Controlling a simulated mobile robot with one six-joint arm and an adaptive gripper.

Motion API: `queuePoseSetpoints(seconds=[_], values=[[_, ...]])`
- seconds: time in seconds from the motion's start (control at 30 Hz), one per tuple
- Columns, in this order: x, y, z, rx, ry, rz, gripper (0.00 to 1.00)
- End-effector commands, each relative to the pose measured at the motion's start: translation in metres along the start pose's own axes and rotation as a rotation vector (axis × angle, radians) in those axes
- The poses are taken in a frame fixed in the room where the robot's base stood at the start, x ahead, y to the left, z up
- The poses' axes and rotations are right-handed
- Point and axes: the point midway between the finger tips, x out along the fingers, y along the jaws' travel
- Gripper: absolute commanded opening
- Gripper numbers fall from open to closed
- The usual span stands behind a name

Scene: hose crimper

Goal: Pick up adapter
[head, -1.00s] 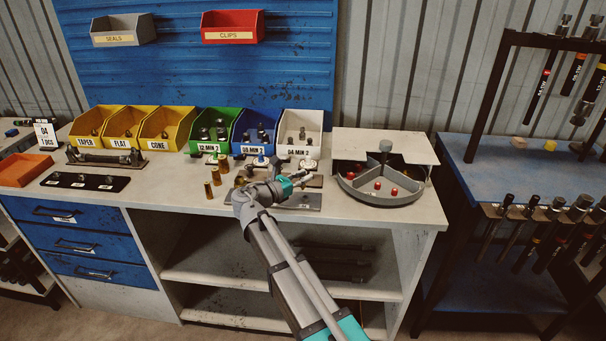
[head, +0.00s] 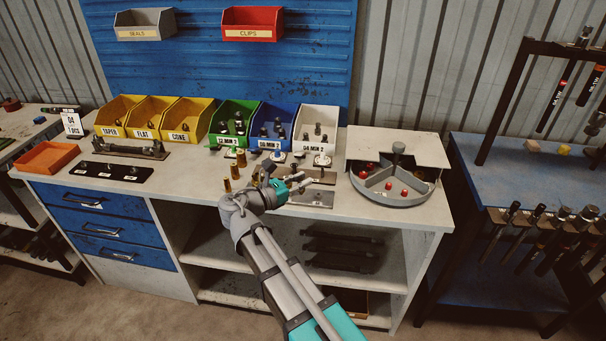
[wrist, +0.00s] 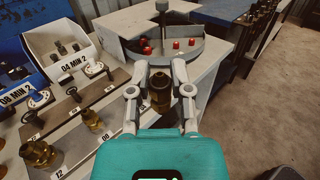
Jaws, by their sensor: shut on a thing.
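A brass adapter (wrist: 160,88) sits between the two fingers of my gripper (wrist: 161,76) in the wrist view, and the gripper is shut on it. The adapter's lower end is hidden by the gripper body. In the head view my gripper (head: 296,184) is over the right half of the bench, and the held adapter cannot be made out. Other brass adapters stand to the left in the wrist view, one by the label 12 (wrist: 40,153) and one by the label 08 (wrist: 92,119).
A grey round divided tray (head: 422,196) with red pieces lies right of my gripper. White (head: 317,129), blue (head: 272,124) and green (head: 234,122) bins stand behind. Several brass pieces (head: 233,171) stand to the left. The bench front (head: 185,188) is clear.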

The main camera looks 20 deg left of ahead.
Motion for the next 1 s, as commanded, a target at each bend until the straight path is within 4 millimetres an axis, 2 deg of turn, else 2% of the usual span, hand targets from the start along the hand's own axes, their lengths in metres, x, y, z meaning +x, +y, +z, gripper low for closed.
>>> queuePoseSetpoints(seconds=[0.7, 1.0], values=[[-0.002, -0.001, 0.001, 0.000, 0.000, 0.001, 0.00], [-0.002, -0.001, 0.020, 0.000, 0.000, 0.001, 0.00]])
